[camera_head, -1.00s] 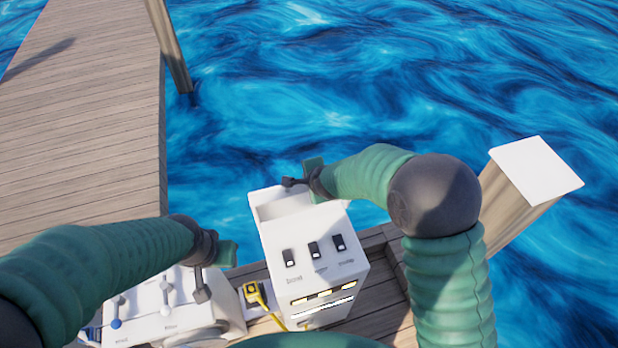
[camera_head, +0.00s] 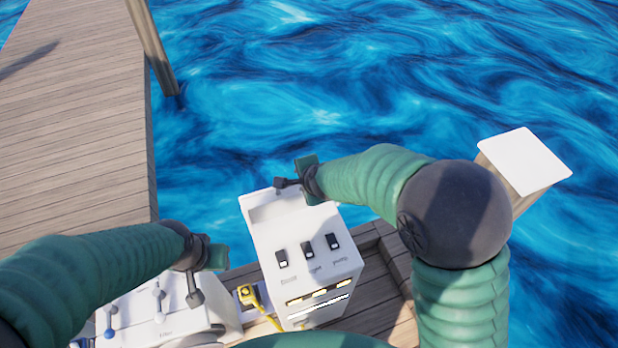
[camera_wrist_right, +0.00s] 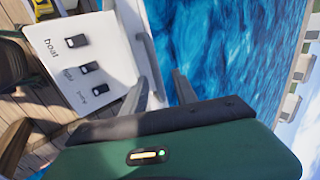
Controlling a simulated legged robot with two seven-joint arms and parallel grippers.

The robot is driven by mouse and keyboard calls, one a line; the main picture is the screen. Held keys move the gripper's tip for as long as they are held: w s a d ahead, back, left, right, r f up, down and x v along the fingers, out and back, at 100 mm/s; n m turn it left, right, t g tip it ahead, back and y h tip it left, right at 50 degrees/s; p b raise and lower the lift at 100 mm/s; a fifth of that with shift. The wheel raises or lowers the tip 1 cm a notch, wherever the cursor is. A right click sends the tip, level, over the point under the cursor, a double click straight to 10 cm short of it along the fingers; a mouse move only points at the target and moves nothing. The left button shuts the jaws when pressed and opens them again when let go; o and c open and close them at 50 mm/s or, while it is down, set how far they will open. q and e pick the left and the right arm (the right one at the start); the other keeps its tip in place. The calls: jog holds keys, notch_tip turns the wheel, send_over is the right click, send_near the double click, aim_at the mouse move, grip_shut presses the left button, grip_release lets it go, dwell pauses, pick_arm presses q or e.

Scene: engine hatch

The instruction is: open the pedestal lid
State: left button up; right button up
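The white pedestal (camera_head: 300,278) stands below the middle of the head view. Its sloping top carries three black switches and a shallow recess at the far end. The top also fills the left of the right wrist view (camera_wrist_right: 95,40), with a raised grey strip along its edge. I cannot tell the lid's seam; it looks closed. My right gripper (camera_head: 284,183) is at the far edge of the top, over the recess.
The white console (camera_head: 140,312) with small levers stands left of the pedestal. A yellow plug and cable (camera_head: 250,298) sit between them. A wooden dock (camera_head: 75,130) runs along the left. A white-capped post (camera_head: 525,162) stands at right. Open water lies beyond the pedestal.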

jog(key=p+v, duration=0.4)
jog(key=v, duration=0.7)
jog(key=shift+r, duration=0.1)
jog(key=shift+s, duration=0.1)
jog(key=s+d+f+n+g+b, duration=0.1)
jog(key=s+d+f+n+b, duration=0.3)
jog(key=f+b, duration=0.3)
jog(key=s+d+f+n+g+h+b, duration=0.1)
jog(key=s+d+f+n+b, duration=0.4)
jog(key=f, duration=0.5)
jog(key=s+d+f+n+g+h+b, duration=0.1)
jog(key=s+d+f+n+g+b, duration=0.1)
jog(key=s+d+f+n+b, duration=0.3)
notch_tip(320, 180, down, 4)
jog(key=s+d+b, duration=0.1)
jog(key=d+b, duration=0.1)
jog(key=b, duration=0.1)
jog(key=shift+s+d+g+b, duration=0.35)
jog(key=shift+d+g, duration=0.05)
